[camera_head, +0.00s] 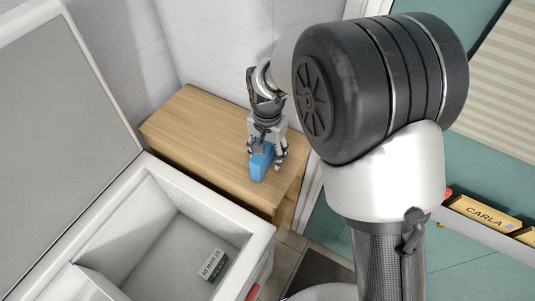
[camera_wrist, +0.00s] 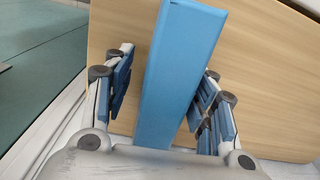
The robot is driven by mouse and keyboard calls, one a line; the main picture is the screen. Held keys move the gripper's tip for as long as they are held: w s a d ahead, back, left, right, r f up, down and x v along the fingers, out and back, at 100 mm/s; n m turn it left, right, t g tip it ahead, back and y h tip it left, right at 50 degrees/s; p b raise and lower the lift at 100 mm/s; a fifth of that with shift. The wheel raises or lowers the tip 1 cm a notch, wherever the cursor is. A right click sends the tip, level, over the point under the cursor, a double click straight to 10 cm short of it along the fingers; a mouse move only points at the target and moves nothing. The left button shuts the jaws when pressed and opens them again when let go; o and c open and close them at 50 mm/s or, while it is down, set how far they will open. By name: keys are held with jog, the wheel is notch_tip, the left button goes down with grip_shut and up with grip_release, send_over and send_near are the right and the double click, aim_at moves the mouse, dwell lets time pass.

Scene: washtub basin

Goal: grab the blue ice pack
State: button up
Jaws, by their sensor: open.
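The blue ice pack (camera_head: 261,163) is a flat-sided blue block on the wooden cabinet top (camera_head: 190,122), near its front right part. In the wrist view the ice pack (camera_wrist: 182,72) runs from the top edge down between my fingers. My gripper (camera_head: 266,150) points down over the ice pack, with fingers on both sides of it. The lower end of the ice pack is hidden by the gripper body in the wrist view.
An open white chest (camera_head: 255,238) with a raised lid (camera_head: 60,90) stands left of and before the cabinet. A label (camera_head: 212,265) lies inside it. Walls (camera_head: 210,40) rise behind the cabinet. A shelf with a box marked CARLA (camera_head: 485,213) is at right.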

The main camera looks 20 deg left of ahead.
jog(key=shift+c, duration=0.3)
grip_shut()
dwell(0.4)
